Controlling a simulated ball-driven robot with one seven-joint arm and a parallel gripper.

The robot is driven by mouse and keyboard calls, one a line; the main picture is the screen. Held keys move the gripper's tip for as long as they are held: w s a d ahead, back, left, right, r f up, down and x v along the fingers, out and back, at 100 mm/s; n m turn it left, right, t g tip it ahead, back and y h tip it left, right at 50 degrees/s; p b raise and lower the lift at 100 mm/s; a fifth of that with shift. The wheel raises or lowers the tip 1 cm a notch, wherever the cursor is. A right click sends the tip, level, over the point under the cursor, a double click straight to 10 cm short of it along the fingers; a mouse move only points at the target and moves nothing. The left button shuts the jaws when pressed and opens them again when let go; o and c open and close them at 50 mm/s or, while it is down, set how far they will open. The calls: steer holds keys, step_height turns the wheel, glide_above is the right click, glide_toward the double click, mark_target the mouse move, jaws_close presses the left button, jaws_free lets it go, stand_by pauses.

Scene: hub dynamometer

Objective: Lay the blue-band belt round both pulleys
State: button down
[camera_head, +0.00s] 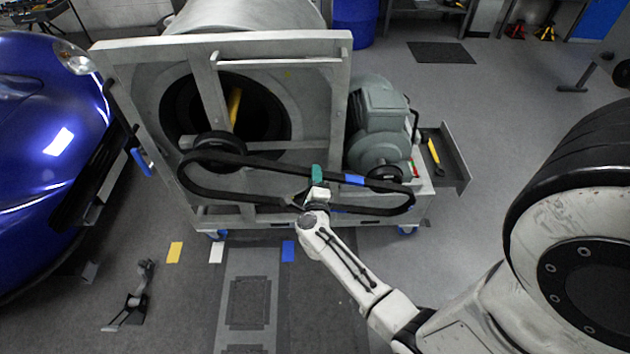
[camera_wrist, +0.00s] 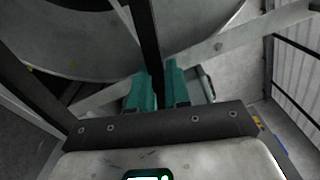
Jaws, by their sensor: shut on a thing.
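The black belt (camera_head: 260,163) with a blue band (camera_head: 354,180) hangs as a long, slack loop across the front of the dynamometer frame. The left pulley (camera_head: 215,145) and the right pulley (camera_head: 384,173) are dark wheels. The belt's upper run crosses low at both pulleys; I cannot tell whether it is seated on either. My gripper (camera_head: 317,182) is shut on the upper run between the pulleys, left of the blue band. In the wrist view its teal fingers (camera_wrist: 158,88) pinch the dark belt strip (camera_wrist: 146,40). The gripper hides a short part of the belt.
The pale metal frame (camera_head: 280,42) stands before the large drum (camera_head: 190,90). A grey-green motor (camera_head: 378,125) sits behind the right pulley. A blue car (camera_head: 45,120) is close on the left, and a tyred wheel (camera_head: 580,170) fills the right.

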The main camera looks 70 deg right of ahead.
steer(key=b+x, duration=0.2)
steer(key=x, duration=0.7)
steer(key=shift+d+b, duration=0.2)
steer(key=shift+b, duration=0.1)
stand_by(0.7)
steer(key=shift+w, duration=0.1)
steer(key=shift+a+f, duration=0.1)
steer(key=shift+f, duration=0.05)
stand_by(0.7)
steer(key=c, duration=0.6)
jaws_free()
steer(key=shift+a, duration=0.1)
steer(key=p+v, duration=0.3)
steer(key=v, duration=0.7)
stand_by(1.5)
stand_by(0.5)
